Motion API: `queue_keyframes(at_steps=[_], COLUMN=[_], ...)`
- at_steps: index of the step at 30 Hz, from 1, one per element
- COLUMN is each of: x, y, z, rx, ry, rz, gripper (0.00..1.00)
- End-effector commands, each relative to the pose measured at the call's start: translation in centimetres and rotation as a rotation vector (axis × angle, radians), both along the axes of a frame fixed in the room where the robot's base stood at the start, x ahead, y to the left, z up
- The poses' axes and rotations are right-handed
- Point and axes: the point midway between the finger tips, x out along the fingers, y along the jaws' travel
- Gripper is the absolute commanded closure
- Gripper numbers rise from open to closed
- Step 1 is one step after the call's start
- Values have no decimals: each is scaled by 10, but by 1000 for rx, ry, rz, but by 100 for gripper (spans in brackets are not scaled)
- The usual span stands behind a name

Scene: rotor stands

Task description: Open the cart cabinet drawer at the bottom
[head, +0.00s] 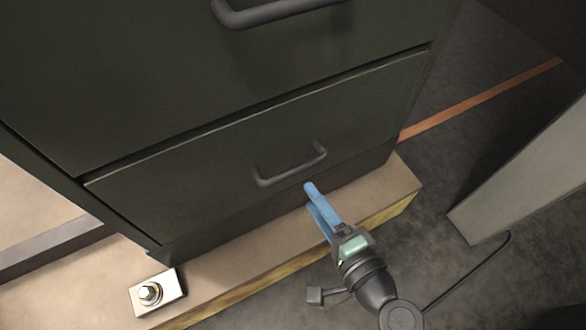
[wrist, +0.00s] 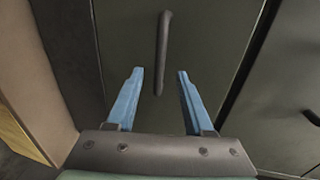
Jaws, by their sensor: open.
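The dark green cart cabinet (head: 150,90) fills the upper left of the head view. Its bottom drawer (head: 200,185) is shut, with its front flush and a grey bar handle (head: 291,167) to the right of its middle. In the wrist view the same handle (wrist: 163,50) runs upright, beyond the fingertips and between their lines. My gripper (head: 311,190) has blue fingers and is just in front of and below the handle in the head view. In the wrist view my gripper (wrist: 160,75) is open and empty, its fingers spread either side of the handle's near end. Contact with the handle cannot be told.
An upper drawer handle (head: 275,10) shows at the top. The cabinet stands on a wooden platform (head: 225,275) with a metal bracket and bolt (head: 157,293) at its front left. A grey panel (head: 520,175) stands to the right on dark floor (head: 470,280).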

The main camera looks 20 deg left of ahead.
Motion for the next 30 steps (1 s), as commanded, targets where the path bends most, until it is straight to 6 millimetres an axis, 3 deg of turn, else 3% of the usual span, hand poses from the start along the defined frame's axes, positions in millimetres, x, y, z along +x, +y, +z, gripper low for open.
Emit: queue_keyframes(at_steps=[6, 12, 26, 30], x=[29, 47, 55, 55], y=[38, 60, 70, 70], z=[-12, -17, -18, -18], rx=[-1, -1, -3, -3], ry=[-3, -4, -3, -3], rz=[4, 2, 0, 0], gripper=[48, 48, 48, 73])
